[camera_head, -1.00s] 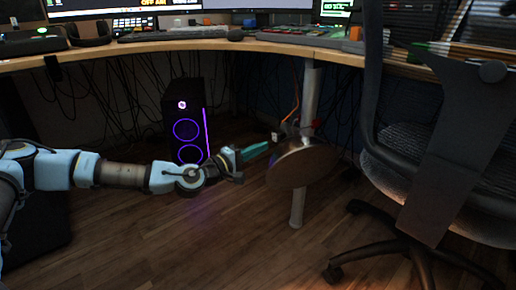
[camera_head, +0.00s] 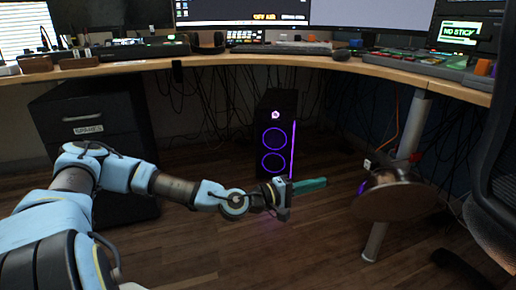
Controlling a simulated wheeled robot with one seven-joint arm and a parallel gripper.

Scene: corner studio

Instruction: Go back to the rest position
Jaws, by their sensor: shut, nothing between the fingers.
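My gripper (camera_head: 318,185) is at the end of my pale blue arm, near the middle of the picture. It shows as teal fingers pointing right, shut with nothing between them. It hangs below desk height over the wooden floor. The fingertips end a little short of a round brown disc (camera_head: 398,203) on the right, and they appear apart from it. The arm is stretched out from the lower left.
A black computer tower (camera_head: 273,133) with purple rings stands behind my gripper. The curved desk (camera_head: 232,60) crosses above. A dark drawer cabinet (camera_head: 97,118) is left, a desk leg (camera_head: 413,127) and black chair (camera_head: 492,170) right. Floor (camera_head: 235,262) in front is clear.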

